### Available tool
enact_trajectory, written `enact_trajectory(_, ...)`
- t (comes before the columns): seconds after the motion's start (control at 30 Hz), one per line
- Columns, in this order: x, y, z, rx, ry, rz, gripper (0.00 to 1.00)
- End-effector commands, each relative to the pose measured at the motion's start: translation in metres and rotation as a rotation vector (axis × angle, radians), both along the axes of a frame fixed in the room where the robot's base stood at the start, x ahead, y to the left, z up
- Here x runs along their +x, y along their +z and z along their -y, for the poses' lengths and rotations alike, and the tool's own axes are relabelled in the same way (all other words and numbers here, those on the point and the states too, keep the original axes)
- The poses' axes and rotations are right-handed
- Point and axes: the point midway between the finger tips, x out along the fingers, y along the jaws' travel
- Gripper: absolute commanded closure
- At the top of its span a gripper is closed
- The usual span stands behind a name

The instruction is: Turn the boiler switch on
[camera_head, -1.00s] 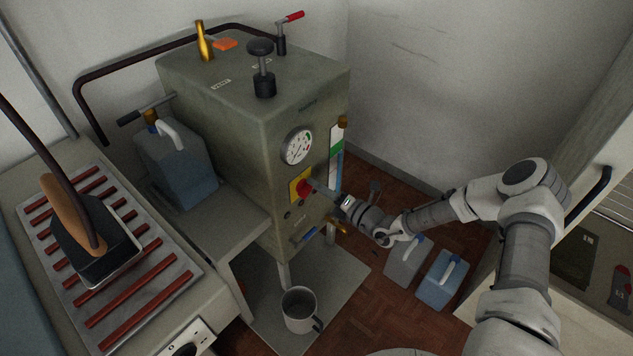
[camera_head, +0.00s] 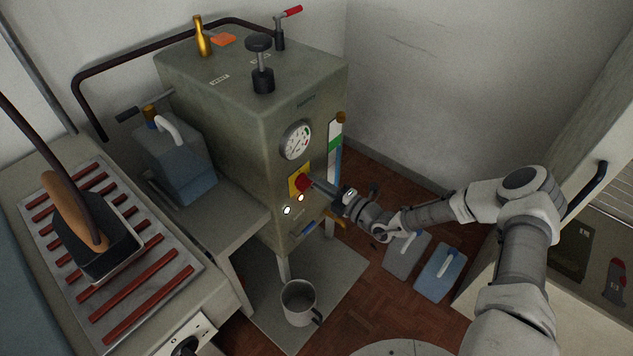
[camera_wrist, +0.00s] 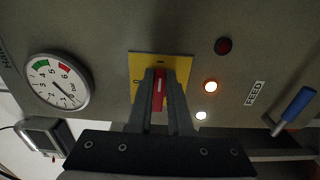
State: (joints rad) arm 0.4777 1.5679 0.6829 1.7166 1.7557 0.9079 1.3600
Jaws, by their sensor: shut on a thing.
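The boiler (camera_head: 215,120) is a grey-green cabinet on legs. On its front, its rotary switch (camera_wrist: 158,86) has a red handle on a yellow plate (camera_wrist: 137,65). The switch also shows in the head view (camera_head: 302,184), partly hidden by my gripper. My gripper (camera_wrist: 159,90) is shut on the red handle, with one finger on each side. Two lamps beside the plate glow: one orange (camera_wrist: 211,86) and one white (camera_wrist: 201,115). A dark red lamp (camera_wrist: 222,46) looks unlit. A round pressure gauge (camera_wrist: 58,82) is on the same front.
A blue-handled lever (camera_wrist: 294,108) is near the FEED label (camera_wrist: 255,93). Two jugs (camera_head: 440,275) stand on the floor below my arm. A grey mug (camera_head: 299,302) stands under the boiler. An iron (camera_head: 92,240) rests on a slatted rack at left.

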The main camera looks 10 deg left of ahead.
Motion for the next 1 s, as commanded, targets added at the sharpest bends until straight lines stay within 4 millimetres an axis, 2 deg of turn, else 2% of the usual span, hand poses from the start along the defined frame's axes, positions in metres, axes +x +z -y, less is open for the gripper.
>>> enact_trajectory(0.23, -0.001, -0.001, 0.0, -0.001, 0.001, -0.004, 1.0)
enact_trajectory(0.27, -0.001, -0.001, 0.0, -0.001, 0.001, -0.004, 0.81)
enact_trajectory(0.4, -0.001, -0.001, 0.0, -0.001, 0.001, -0.003, 0.56)
enact_trajectory(0.43, -0.001, -0.001, 0.0, -0.001, 0.001, -0.003, 0.53)
enact_trajectory(0.77, -0.001, 0.0, 0.003, -0.001, -0.001, -0.001, 0.53)
enact_trajectory(0.87, -0.006, 0.0, 0.011, -0.002, -0.002, -0.001, 0.53)
enact_trajectory(1.0, -0.019, 0.001, 0.035, -0.002, -0.004, -0.002, 0.53)
